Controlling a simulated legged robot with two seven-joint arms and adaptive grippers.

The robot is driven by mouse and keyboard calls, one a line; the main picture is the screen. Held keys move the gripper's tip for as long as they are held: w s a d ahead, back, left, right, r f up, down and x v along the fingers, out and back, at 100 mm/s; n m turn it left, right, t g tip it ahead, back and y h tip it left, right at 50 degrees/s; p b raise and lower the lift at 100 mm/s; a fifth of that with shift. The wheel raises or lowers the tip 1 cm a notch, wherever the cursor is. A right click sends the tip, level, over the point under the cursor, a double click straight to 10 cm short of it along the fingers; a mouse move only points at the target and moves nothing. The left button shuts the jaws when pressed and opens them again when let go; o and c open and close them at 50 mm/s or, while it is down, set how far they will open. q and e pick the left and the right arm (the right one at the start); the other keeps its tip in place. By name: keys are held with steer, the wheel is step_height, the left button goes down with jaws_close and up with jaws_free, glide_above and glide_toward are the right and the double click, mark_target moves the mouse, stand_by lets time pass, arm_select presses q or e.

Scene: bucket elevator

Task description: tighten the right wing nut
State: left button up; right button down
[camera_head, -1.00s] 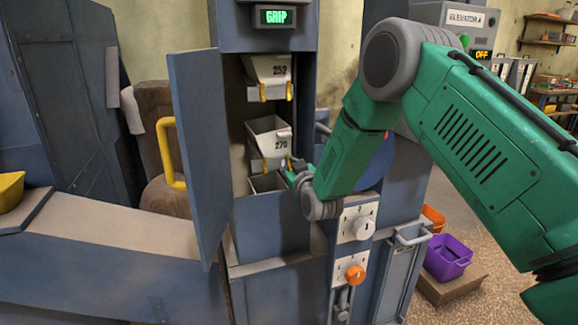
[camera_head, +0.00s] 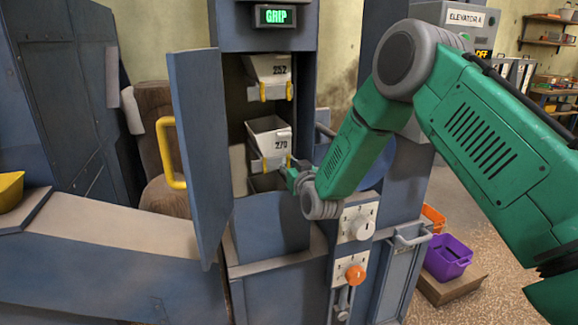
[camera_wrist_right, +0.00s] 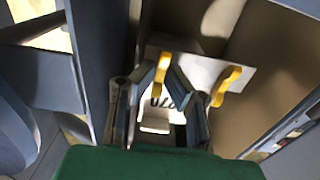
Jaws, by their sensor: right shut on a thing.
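The white bucket marked 270 (camera_head: 272,141) sits in the open blue elevator housing, below a bucket marked 252. Its right yellow wing nut (camera_head: 289,161) is at the tip of my right gripper (camera_head: 288,173). In the right wrist view the bucket's number appears upside down. There this wing nut (camera_wrist_right: 162,70) stands between the fingertips of my right gripper (camera_wrist_right: 164,74), which is shut on it. The bucket's other yellow wing nut (camera_wrist_right: 226,86) is free, to the right in that view. My left gripper is not in view.
The bucket marked 252 (camera_head: 268,70) hangs above. A blue door (camera_head: 200,150) with a yellow handle (camera_head: 168,152) stands open at left. A display (camera_head: 275,16) reads GRIP. An orange knob (camera_head: 356,275) and a white knob (camera_head: 364,229) sit low on the housing.

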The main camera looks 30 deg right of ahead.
steer(key=c, duration=1.6)
jaws_free()
steer(key=shift+s+f, duration=0.1)
steer(key=shift+c, duration=0.2)
steer(key=v, duration=1.2)
steer(key=shift+d, duration=0.15)
steer(key=shift+f, duration=0.2)
steer(key=s+a+f+n+g+y, duration=0.1)
steer(key=s+a+f+g+y, duration=0.1)
steer(key=s+a+f+g, duration=0.55)
steer(key=s+a+f+n+g+y, duration=0.1)
steer(key=s+a+f+g+y, duration=0.1)
steer(key=s+f, duration=0.95)
steer(key=s+a+f+g, duration=0.1)
steer(key=s+f+g, duration=0.2)
steer(key=s, duration=0.6)
steer(key=s+a+f+n+g, duration=0.1)
steer(key=s+f+g, duration=0.3)
steer(key=s+f, duration=0.4)
steer(key=shift+s+a+f, duration=0.25)
steer(key=shift+s+a, duration=0.15)
steer(key=shift+s, duration=0.1)
